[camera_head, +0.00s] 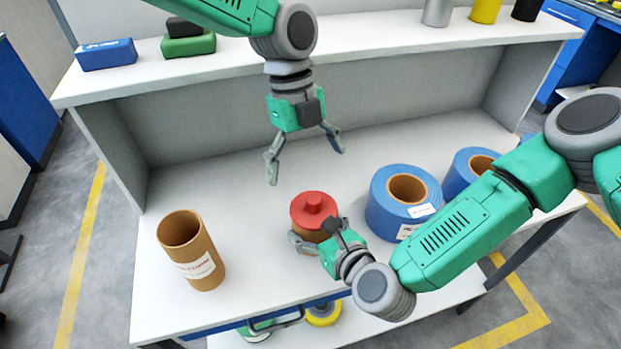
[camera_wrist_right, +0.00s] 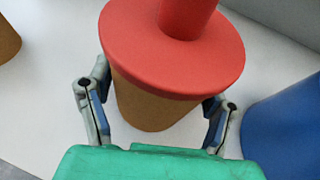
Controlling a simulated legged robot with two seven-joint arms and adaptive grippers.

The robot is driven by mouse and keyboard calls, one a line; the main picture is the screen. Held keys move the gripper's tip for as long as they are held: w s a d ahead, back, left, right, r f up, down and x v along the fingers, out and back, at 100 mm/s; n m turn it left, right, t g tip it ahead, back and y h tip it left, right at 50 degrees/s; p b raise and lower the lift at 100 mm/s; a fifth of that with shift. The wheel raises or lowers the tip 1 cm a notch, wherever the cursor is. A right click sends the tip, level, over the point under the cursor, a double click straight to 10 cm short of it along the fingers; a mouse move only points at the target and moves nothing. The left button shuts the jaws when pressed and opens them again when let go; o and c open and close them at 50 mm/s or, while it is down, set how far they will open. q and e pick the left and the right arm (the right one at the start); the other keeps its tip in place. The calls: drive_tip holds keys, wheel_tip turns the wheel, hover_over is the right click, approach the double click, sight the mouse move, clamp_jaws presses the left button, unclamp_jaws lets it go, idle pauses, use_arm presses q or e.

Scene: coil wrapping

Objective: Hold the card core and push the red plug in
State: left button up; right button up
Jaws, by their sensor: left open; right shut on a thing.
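The red plug (camera_head: 314,209) sits on top of a short brown card core (camera_wrist_right: 150,112) on the white table. In the right wrist view the plug (camera_wrist_right: 150,50) shows a wide flange resting over the core's top and a round knob above; how deep it sits is hidden. My right gripper (camera_head: 318,243) is shut on the card core, with a finger on either side below the flange; it also shows in the right wrist view (camera_wrist_right: 155,118). My left gripper (camera_head: 307,165) is open and empty, above and behind the plug, pointing down.
An open brown card tube (camera_head: 208,265) with a label stands at the left front. Two blue coils (camera_head: 378,207) (camera_head: 457,170) stand to the right, close to my right arm. A raised shelf (camera_head: 350,38) with small items runs along the back.

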idle(0.4)
drive_tip(key=o, duration=1.3)
drive_tip(key=shift+c, duration=0.2)
